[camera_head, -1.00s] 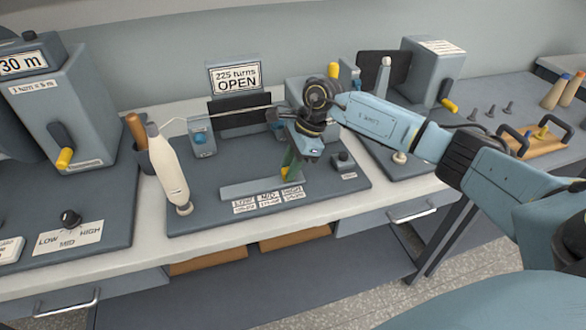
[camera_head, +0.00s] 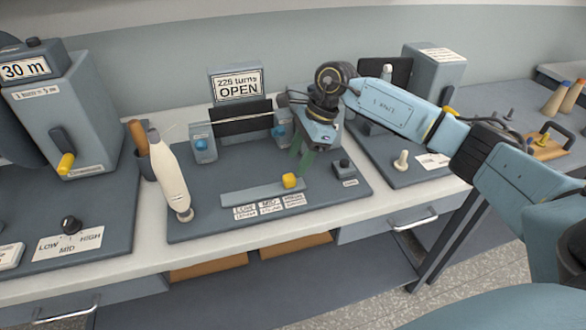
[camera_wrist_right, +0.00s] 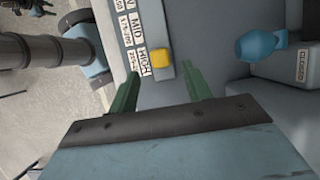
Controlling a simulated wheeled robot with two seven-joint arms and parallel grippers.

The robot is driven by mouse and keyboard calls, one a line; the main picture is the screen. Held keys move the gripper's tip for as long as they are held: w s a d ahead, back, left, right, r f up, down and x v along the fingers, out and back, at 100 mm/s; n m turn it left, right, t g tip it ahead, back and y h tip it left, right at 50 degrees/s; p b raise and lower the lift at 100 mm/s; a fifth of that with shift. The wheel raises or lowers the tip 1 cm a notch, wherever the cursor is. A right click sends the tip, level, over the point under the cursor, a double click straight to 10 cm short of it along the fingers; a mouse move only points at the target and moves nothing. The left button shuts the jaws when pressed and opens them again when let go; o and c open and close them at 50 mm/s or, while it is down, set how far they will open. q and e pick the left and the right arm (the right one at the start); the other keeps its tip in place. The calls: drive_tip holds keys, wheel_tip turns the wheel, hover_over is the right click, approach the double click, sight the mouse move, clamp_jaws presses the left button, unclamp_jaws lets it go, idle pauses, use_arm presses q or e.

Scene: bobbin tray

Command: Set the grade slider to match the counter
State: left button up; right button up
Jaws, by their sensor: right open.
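The grade slider is a grey track (camera_head: 250,193) with a yellow knob (camera_head: 289,181) at its right end, above the HIGH label of the LOW, MID and HIGH labels (camera_head: 268,206). The counter sign (camera_head: 237,86) reads "225 turns OPEN". My right gripper (camera_head: 302,158) is open and empty, above and behind the knob, apart from it. In the right wrist view, its green fingers (camera_wrist_right: 160,74) are spread, with the yellow knob (camera_wrist_right: 160,61) just beyond the gap between the tips. The small ranges on the labels are too blurred to read. My left gripper is not in view.
A cream bottle-shaped piece (camera_head: 170,176) stands left of the slider. A post with a blue knob (camera_head: 202,146) is behind the track. A small dark block (camera_head: 344,167) stands to the right. At far left are a "30 m" box (camera_head: 75,115) and a LOW/MID/HIGH dial (camera_head: 70,224).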

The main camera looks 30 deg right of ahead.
drive_tip(key=v, duration=0.8)
drive_tip(key=shift+r, duration=0.15)
